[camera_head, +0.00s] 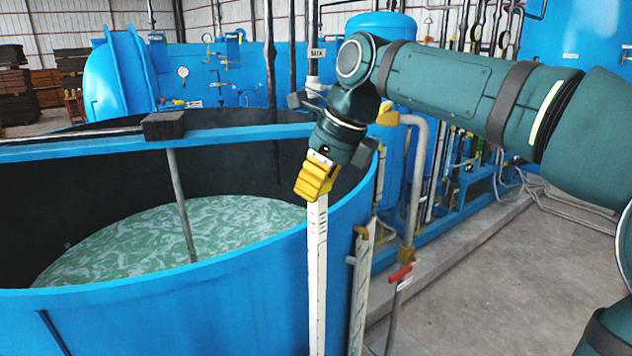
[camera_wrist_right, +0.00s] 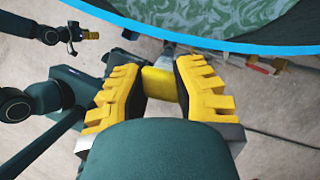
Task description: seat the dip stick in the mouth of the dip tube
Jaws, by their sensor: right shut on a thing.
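My right gripper (camera_head: 317,178) is shut on the top of the dip stick (camera_head: 317,270), a long white strip with dark marks. The stick hangs nearly upright in front of the blue tank's outer wall, and its lower end is out of frame. In the right wrist view the yellow fingers (camera_wrist_right: 160,88) close on the stick's yellow top block (camera_wrist_right: 160,83). I cannot pick out the dip tube or its mouth with certainty. My left gripper (camera_wrist_right: 88,35) shows small at the upper left of the right wrist view; its opening is too small to tell.
The open blue tank (camera_head: 170,310) holds green liquid (camera_head: 165,235). A blue beam (camera_head: 230,133) with a dark block (camera_head: 164,125) crosses it. To the right of the stick are a pale strip (camera_head: 361,290) with brass fittings and a red-handled valve (camera_head: 400,273). Concrete floor (camera_head: 490,280) is clear at right.

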